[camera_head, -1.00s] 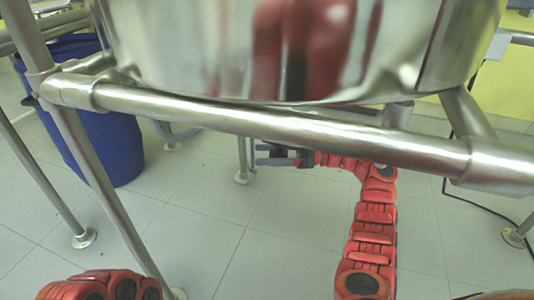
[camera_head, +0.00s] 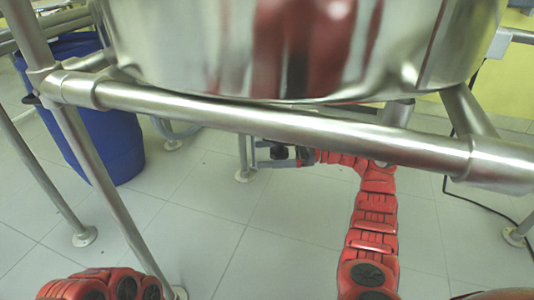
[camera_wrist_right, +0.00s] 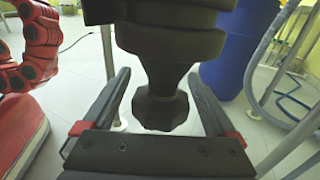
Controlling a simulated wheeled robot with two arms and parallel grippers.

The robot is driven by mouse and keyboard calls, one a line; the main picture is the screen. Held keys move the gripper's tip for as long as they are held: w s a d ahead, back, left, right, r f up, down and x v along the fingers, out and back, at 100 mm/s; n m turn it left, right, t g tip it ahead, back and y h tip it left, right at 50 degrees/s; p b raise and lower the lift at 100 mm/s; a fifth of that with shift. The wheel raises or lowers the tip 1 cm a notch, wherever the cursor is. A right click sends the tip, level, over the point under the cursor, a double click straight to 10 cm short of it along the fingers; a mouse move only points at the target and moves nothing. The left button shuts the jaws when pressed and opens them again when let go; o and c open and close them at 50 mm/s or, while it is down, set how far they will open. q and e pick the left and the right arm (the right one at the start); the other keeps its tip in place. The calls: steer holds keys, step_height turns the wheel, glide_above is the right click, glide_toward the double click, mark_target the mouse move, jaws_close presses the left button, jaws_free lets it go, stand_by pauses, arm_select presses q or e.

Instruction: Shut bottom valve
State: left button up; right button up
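The bottom valve shows in the right wrist view as a black faceted knob (camera_wrist_right: 160,108) under a dark stepped body (camera_wrist_right: 165,40). My right gripper (camera_wrist_right: 160,78) is open, with one finger on each side of the knob and a visible gap to both. In the head view my right gripper (camera_head: 272,160) is small and reaches left below the steel frame bar, under the vessel (camera_head: 290,50). A dark shape beside its fingers there is too small to make out. My left arm shows at the lower left of the head view; its gripper is out of view.
A steel bar (camera_head: 250,122) crosses in front of the vessel, with slanted legs (camera_head: 105,190) at left. A blue drum (camera_head: 100,140) stands behind at left and also shows in the wrist view (camera_wrist_right: 232,60). A hose (camera_wrist_right: 255,60) hangs at right there. The tiled floor is open below.

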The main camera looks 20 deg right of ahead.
mark_target(286, 150)
steer(key=shift+d+r, duration=0.1)
steer(key=shift+d, duration=0.45)
steer(key=d, duration=0.2)
steer(key=d+p, duration=0.1)
steer(key=shift+s+d, duration=0.4)
arm_select(q)
steer(key=shift+r+t+y, duration=0.4)
steer(key=shift+t, duration=0.1)
arm_select(e)
steer(key=shift+s+d, duration=0.25)
steer(key=shift+d, duration=1)
